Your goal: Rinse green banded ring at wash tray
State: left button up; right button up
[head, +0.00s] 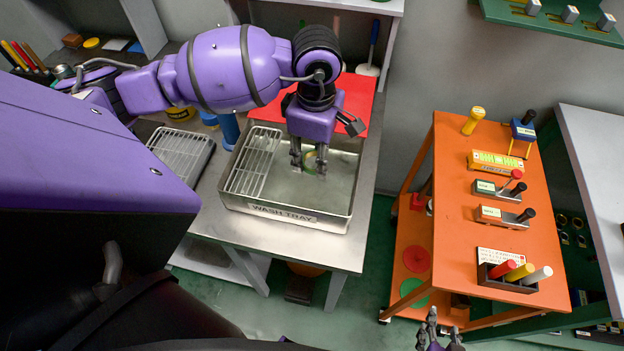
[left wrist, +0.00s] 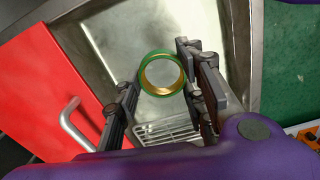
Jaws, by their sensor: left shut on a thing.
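My left gripper (head: 308,165) reaches down into the wash tray (head: 284,213), a metal basin labelled "WASH TRAY", and is shut on the green banded ring (head: 311,155). In the left wrist view the ring (left wrist: 160,91) sits between the fingertips, green outside and gold inside, with its opening facing the camera. The ring is over the bare right part of the basin; I cannot tell whether it touches the floor. A wire rack (head: 252,162) lies in the tray's left part. My right gripper (head: 438,328) shows at the bottom edge, fingers apart and empty.
A red panel with a handle (left wrist: 40,80) adjoins the tray's back. A second rack (head: 181,150) lies left of the tray. Green floor lies between the benches.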

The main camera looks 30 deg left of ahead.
pick_arm(q)
notch_tip(320, 180, up, 4)
jog(key=shift+r+p, duration=0.2)
jog(key=shift+p, duration=0.3)
pick_arm(e)
jog(key=shift+w+a+r+t, duration=0.2)
jog(key=shift+w+r+t, duration=0.1)
jog(key=shift+w+r, duration=0.85)
jog(key=shift+s+d, duration=0.2)
jog(key=shift+a, duration=0.25)
jog(key=shift+d, duration=0.25)
pick_arm(q)
notch_tip(320, 180, up, 4)
jog(key=shift+f, duration=0.1)
pick_arm(e)
jog(key=shift+a, duration=0.2)
jog(key=shift+d, duration=0.2)
dwell(0.6)
